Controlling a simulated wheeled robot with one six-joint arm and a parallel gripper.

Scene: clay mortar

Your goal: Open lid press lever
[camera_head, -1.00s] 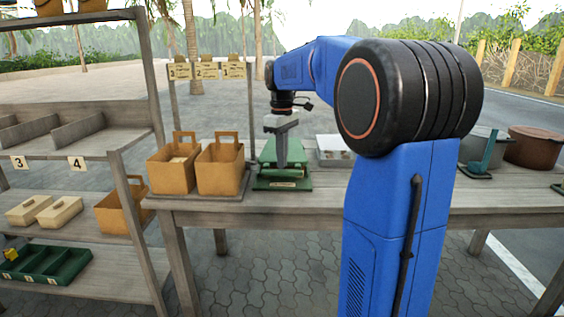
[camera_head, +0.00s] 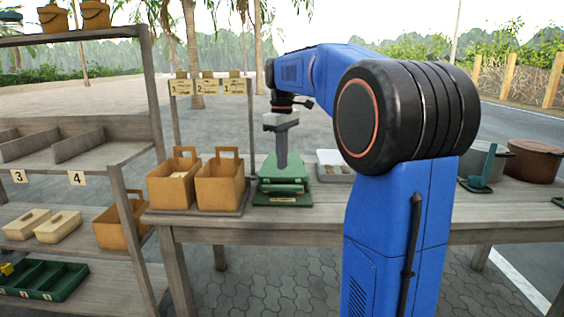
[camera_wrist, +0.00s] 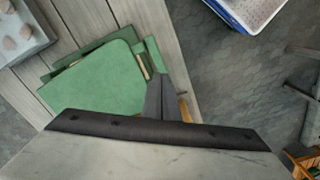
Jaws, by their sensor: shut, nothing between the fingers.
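A green press (camera_head: 284,187) stands on the wooden table, left of my blue arm in the head view. In the wrist view its green lid (camera_wrist: 100,80) looks flat, with a narrow green bar and a light strip along its right side. My gripper (camera_head: 282,164) points down over the press and is shut, with nothing between its fingers. In the wrist view the closed fingers (camera_wrist: 162,95) are beside the lid's right edge, near the green bar. I cannot tell whether they touch it. Which part is the lever is not clear.
Two orange-brown baskets (camera_head: 220,182) stand just left of the press. A light tray (camera_head: 334,165) with lumps is to its right. A brown pot (camera_head: 534,160) and a grey pot are at the table's right. A shelf (camera_head: 80,152) stands at left.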

